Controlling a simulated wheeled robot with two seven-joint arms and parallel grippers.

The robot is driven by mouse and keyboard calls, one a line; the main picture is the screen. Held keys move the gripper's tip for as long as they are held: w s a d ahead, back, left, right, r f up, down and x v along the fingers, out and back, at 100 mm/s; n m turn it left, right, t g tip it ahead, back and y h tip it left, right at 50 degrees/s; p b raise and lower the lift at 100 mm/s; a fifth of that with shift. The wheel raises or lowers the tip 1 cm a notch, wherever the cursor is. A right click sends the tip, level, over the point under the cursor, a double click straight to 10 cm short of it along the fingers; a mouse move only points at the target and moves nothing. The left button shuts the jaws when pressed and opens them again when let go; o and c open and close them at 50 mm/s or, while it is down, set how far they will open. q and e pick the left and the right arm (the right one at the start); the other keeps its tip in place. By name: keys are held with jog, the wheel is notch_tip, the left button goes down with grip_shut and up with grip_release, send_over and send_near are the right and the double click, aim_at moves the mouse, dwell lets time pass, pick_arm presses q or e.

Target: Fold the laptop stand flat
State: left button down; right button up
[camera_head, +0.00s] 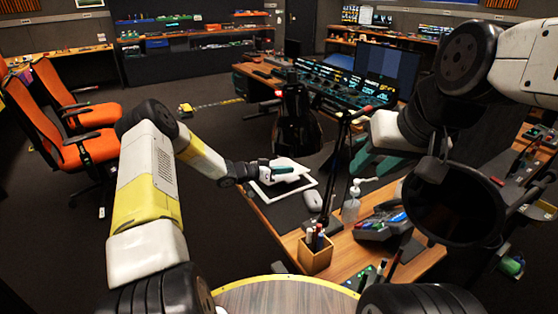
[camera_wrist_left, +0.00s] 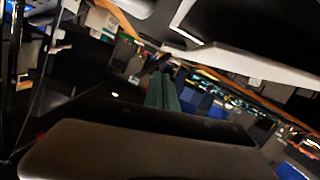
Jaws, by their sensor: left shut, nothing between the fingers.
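A white frame that looks like the laptop stand (camera_head: 264,193) lies on the dark mat on the desk, in the middle of the head view. Its white edge also shows at the upper right of the left wrist view (camera_wrist_left: 245,62). My left gripper (camera_head: 288,171) is over the frame and hides part of it. Its teal fingers (camera_wrist_left: 163,92) are shut with nothing between them. I cannot tell whether they touch the stand. My right gripper (camera_head: 368,160) hangs above the desk's right part, away from the stand. Its finger gap is unclear.
A white mouse (camera_head: 313,201), a clear pump bottle (camera_head: 351,203), a wooden pen box (camera_head: 316,252) and a thin black stand (camera_head: 329,180) are close to the right of the frame. A grey control panel (camera_head: 382,226) sits further right. A monitor (camera_head: 387,72) stands behind.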

pick_arm(q)
jog(key=shift+s+f, duration=0.15)
jog(key=shift+f, duration=0.5)
jog(key=shift+s+f, duration=0.15)
jog(key=shift+f, duration=0.45)
